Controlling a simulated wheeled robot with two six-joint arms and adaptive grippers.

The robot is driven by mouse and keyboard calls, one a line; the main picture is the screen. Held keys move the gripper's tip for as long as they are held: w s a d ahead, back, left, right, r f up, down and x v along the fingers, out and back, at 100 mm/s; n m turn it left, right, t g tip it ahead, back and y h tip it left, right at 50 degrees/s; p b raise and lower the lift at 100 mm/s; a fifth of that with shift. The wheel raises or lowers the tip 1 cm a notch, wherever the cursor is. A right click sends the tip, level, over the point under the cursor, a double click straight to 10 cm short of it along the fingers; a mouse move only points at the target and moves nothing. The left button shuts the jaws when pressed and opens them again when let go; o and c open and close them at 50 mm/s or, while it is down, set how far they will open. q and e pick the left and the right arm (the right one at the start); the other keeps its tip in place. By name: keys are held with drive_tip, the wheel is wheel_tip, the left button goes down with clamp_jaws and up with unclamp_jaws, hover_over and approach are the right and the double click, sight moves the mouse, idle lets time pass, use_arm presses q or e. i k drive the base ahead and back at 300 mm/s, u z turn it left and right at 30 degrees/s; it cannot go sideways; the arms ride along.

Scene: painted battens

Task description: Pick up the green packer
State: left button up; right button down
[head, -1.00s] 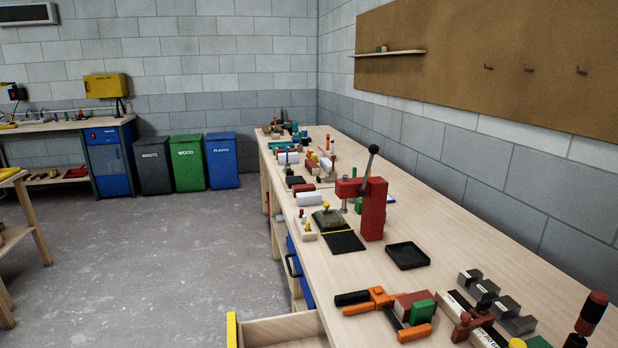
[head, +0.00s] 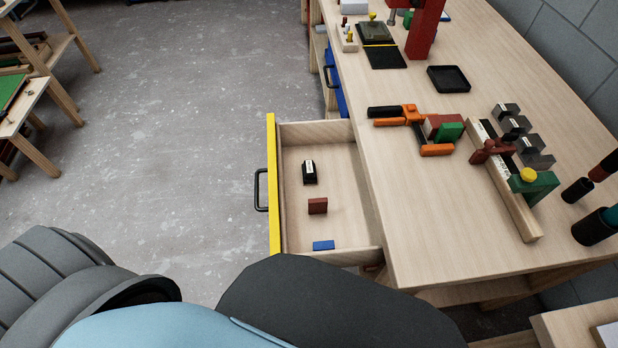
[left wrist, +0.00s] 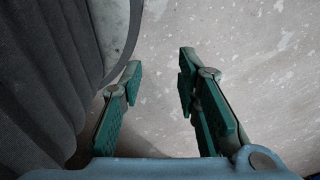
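A green block (head: 449,132) is on the workbench in the head view, against a red-brown block (head: 432,122) at the orange clamp (head: 412,115). It is the only plain green block I make out on this bench top; whether the clamp grips it I cannot tell. My left gripper (left wrist: 160,66) shows in the left wrist view with its teal fingers apart, empty, over bare grey floor. Neither gripper shows in the head view, and my right gripper is in no view.
An open drawer (head: 271,215) with a yellow front holds a black item (head: 309,172), a red-brown block (head: 317,206) and a blue block (head: 323,245). A rail (head: 505,180) with a green bracket (head: 536,186) lies right of the clamp. A black tray (head: 448,79) stands behind.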

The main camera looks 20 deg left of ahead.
sight(447, 131)
drive_tip(key=z, duration=0.65)
drive_tip(key=k, duration=1.05)
drive_tip(key=u, duration=1.1)
drive_tip(key=i, duration=0.45)
drive_tip(key=k, duration=1.25)
drive_tip(key=z, duration=0.8)
drive_tip(key=i, duration=0.75)
drive_tip(key=z, duration=0.6)
drive_tip(key=i, duration=0.75)
drive_tip(key=u, duration=0.3)
